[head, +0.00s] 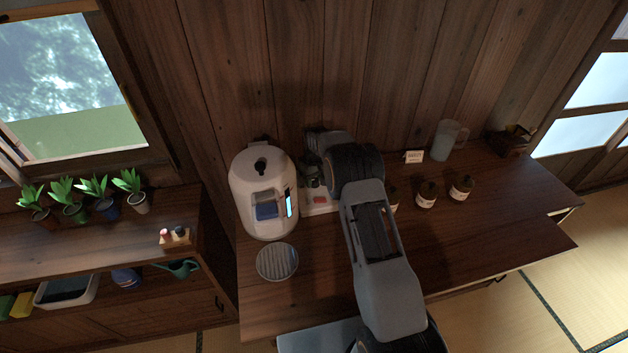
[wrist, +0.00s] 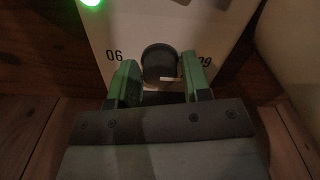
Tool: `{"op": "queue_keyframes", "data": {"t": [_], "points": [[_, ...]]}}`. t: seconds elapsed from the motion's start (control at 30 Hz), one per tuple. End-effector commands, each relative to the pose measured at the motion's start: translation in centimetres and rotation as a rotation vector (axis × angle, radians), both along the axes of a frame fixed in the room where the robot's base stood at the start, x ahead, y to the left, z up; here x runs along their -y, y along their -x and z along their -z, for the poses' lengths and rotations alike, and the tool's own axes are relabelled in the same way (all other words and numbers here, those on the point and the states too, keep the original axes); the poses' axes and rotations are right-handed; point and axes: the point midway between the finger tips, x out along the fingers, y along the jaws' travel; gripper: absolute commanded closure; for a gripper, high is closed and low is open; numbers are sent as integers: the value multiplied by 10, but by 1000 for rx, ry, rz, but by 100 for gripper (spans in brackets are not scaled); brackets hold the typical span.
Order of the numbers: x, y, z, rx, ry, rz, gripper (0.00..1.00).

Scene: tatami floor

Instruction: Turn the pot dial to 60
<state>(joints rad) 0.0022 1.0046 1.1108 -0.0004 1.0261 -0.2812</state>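In the wrist view the dark round dial (wrist: 159,63) sits on a pale panel (wrist: 100,32), with a small white mark near its lower edge. In the head view my arm hides most of a white appliance (head: 320,204) on the counter, and the dial cannot be made out.
A white rounded appliance (head: 262,165) with a lit display stands close left, a round ribbed plate (head: 277,262) before it. Brown bottles (head: 426,195), a small sign (head: 413,156) and a clear jug (head: 448,140) stand right. A green light (wrist: 91,2) glows on the panel.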

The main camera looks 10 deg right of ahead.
Motion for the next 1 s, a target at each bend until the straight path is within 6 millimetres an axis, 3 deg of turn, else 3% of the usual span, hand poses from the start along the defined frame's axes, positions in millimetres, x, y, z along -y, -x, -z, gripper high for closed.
{"op": "queue_keyframes", "data": {"t": [0.13,0.47,0.67,1.0], "points": [[0,0,0,0,0,1,41],[0,0,-5,2,-1,2,41],[0,-1,-34,5,0,2,41],[0,-1,-102,4,0,2,41]]}}
